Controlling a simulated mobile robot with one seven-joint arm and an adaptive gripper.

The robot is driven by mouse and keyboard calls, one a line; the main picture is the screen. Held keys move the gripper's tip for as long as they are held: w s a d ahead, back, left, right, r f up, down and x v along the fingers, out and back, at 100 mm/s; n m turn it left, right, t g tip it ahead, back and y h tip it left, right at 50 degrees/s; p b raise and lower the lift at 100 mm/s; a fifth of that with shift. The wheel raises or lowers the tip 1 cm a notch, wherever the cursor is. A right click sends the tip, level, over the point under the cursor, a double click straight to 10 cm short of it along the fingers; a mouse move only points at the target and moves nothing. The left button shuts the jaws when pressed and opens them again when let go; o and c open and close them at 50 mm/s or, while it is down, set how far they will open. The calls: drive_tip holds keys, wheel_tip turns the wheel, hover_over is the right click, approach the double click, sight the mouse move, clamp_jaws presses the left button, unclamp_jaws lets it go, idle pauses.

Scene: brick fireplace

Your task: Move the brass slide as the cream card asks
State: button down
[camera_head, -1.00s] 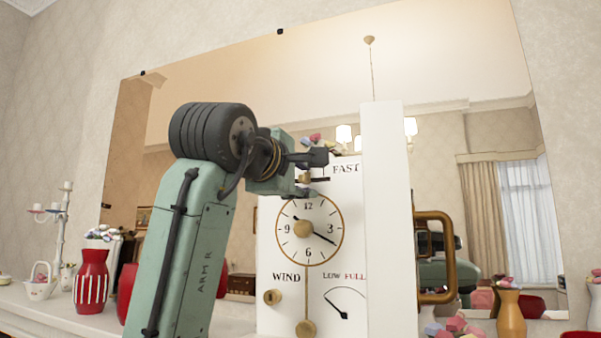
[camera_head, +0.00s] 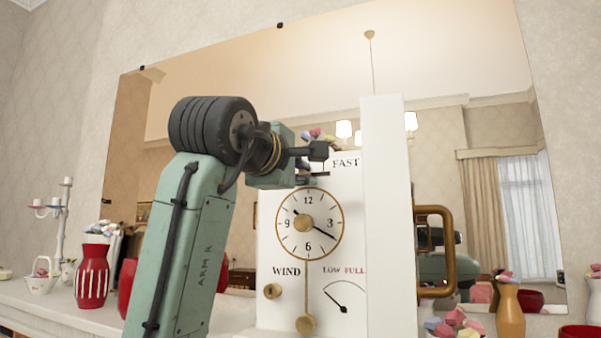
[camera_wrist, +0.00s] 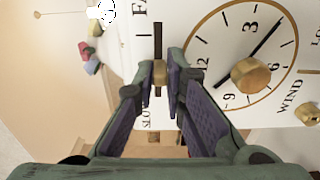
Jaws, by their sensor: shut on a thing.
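The white clock face (camera_head: 265,215) carries a round dial, a WIND hole and a LOW–FULL gauge. In the wrist view the brass slide (camera_wrist: 160,73) sits on a dark slot (camera_wrist: 158,42) between the FAST lettering and the partly hidden SLOW lettering. My gripper (camera_wrist: 161,76) has a fingertip on each side of the slide and is shut on it. In the head view my gripper (camera_head: 312,165) is just above the dial, left of the word FAST, and hides the slide. I cannot make out a cream card in either view.
A tall white panel (camera_head: 388,220) stands right of the dial, with a brass-coloured handle (camera_head: 447,250) beyond it. A mirror (camera_head: 240,90) is behind. Red striped vase (camera_head: 92,275), white basket (camera_head: 41,284) and yellow vase (camera_head: 511,313) stand on the mantel.

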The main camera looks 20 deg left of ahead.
sight(326, 175)
idle(0.3)
drive_tip(key=d+b, duration=0.1)
drive_tip(key=d, duration=0.2)
drive_tip(key=shift+d+f, duration=0.1)
drive_tip(key=shift+d, duration=0.1)
drive_tip(key=shift+a, duration=0.1)
drive_tip(key=c, duration=1.8)
unclamp_jaws()
drive_tip(key=shift+d, duration=0.2)
drive_tip(key=shift+o, duration=0.8)
drive_tip(key=shift+a, duration=0.1)
